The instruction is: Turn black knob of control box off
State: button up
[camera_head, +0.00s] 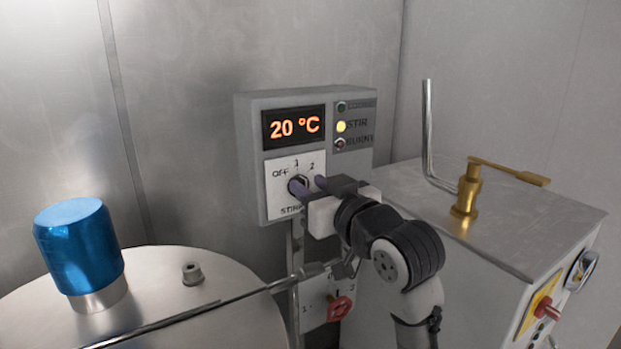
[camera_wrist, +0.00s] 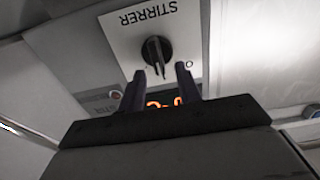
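In the wrist view my gripper (camera_wrist: 159,72) is open, with a finger either side of the knob's lower end. Whether the fingers touch the knob is unclear.
The yellow STIR light (camera_head: 341,127) is lit. A blue cylinder (camera_head: 80,245) stands on a round metal lid (camera_head: 235,275) at left. A metal cabinet (camera_head: 540,225) with a brass fitting (camera_head: 467,190) stands at right.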

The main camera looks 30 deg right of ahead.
jog(key=shift+w, duration=0.45)
jog(key=shift+c, duration=0.2)
grip_shut()
jog(key=shift+f+n+b, duration=0.15)
jog(key=shift+n+b, duration=0.15)
jog(key=shift+b, duration=0.1)
jog(key=n+b, duration=0.4)
jog(key=n, duration=0.1)
jog(key=a+n+b, duration=0.1)
jog(key=n+b, duration=0.2)
jog(key=shift+f, duration=0.2)
jog(key=shift+a+n, duration=0.1)
jog(key=shift+n, duration=0.2)
